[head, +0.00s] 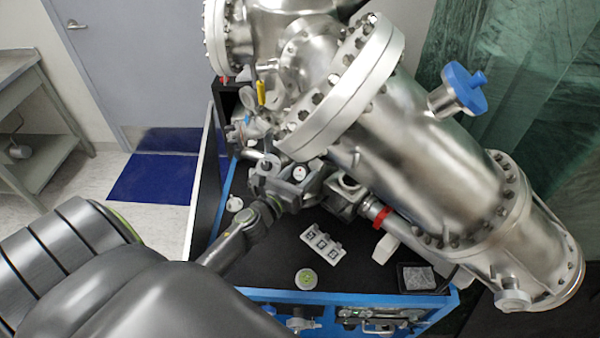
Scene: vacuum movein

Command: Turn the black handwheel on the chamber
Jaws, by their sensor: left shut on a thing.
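The steel vacuum chamber (420,150) lies slanted across the right half of the head view, with bolted flanges. My left arm comes in from the lower left, and its gripper (327,188) is at the fittings under the chamber. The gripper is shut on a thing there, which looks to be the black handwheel. The wheel is mostly hidden by the gripper and small in the picture, so I cannot tell its rim or its angle. My right gripper is not in view.
A blue knob (465,88) sticks out of the chamber's upper side. The black bench top (360,270) below carries a white labelled block (323,243), a round green-and-white disc (306,279) and a small grey tray (416,279). A red-banded pipe (381,217) runs close to the gripper.

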